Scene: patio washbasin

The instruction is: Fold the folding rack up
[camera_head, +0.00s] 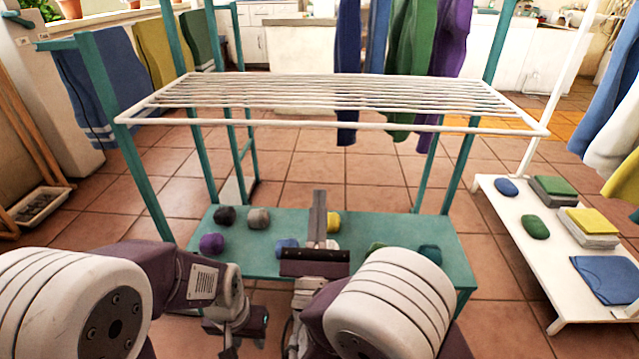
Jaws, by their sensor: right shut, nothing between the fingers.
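The folding rack (330,102) is a white wire shelf in a teal frame. It is spread out flat and level, with its front rail facing me. My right gripper (318,214) is below and in front of the front rail, shut and empty, its fingers pointing away from me. It is apart from the rack. My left gripper (231,340) is low at the bottom of the view, left of the right one and well below the rack. Its fingertips are partly cut off or hidden, and I cannot tell whether it is open.
A teal lower shelf (375,218) carries several rolled cloths. A low white bench (545,262) with folded cloths stands at the right. Towels (92,85) hang at the left and garments (412,65) behind the rack.

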